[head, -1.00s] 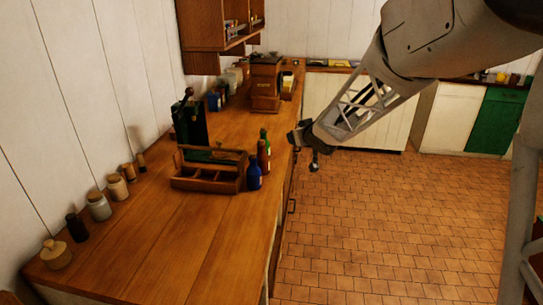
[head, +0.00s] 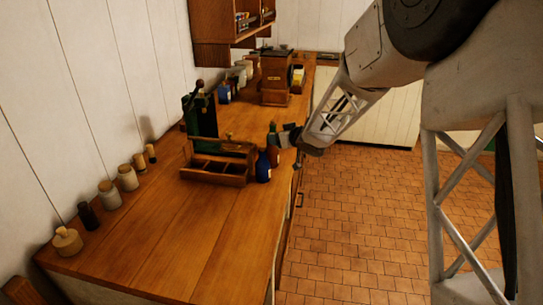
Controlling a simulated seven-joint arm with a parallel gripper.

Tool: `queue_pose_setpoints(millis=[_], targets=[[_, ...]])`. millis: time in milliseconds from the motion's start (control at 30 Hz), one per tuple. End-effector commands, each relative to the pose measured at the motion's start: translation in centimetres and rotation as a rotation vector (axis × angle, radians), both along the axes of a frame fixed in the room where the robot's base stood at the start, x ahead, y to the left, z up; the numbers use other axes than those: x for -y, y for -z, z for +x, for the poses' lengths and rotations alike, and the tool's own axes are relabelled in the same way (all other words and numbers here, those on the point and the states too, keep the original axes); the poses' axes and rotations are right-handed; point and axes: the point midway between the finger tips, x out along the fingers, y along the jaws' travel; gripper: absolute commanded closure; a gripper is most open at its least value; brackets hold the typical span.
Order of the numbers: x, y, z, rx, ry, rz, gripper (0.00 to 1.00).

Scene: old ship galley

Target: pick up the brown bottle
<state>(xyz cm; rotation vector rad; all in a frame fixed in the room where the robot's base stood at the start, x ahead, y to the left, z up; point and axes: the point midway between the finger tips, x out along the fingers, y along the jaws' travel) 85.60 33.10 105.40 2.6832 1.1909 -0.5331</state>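The brown bottle (head: 273,156) stands on the wooden counter (head: 190,235) near its right edge, at the right end of a wooden caddy (head: 215,177). A blue bottle (head: 263,168) stands just in front of it and hides part of it. My gripper (head: 294,148) is at the counter edge, close to the right of the brown bottle. Its fingers look spread apart with nothing seen between them. I cannot tell whether a finger touches the bottle.
A dark green upright object (head: 203,118) stands behind the caddy. A wooden grinder-like box (head: 276,78) is farther back. Several jars (head: 109,194) line the wall at left. A wall cabinet (head: 225,20) hangs above. The front counter is clear.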

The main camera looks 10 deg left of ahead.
Motion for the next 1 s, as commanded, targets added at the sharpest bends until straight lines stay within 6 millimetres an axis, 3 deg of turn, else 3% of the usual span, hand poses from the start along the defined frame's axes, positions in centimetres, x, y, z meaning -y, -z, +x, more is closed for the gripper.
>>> queue_pose_setpoints(millis=[400,1000], targets=[[-1.7,0.9,1.5,-0.001,0.0,-0.001,0.38],[-2.3,1.2,2.1,-0.001,0.0,-0.001,0.38]])
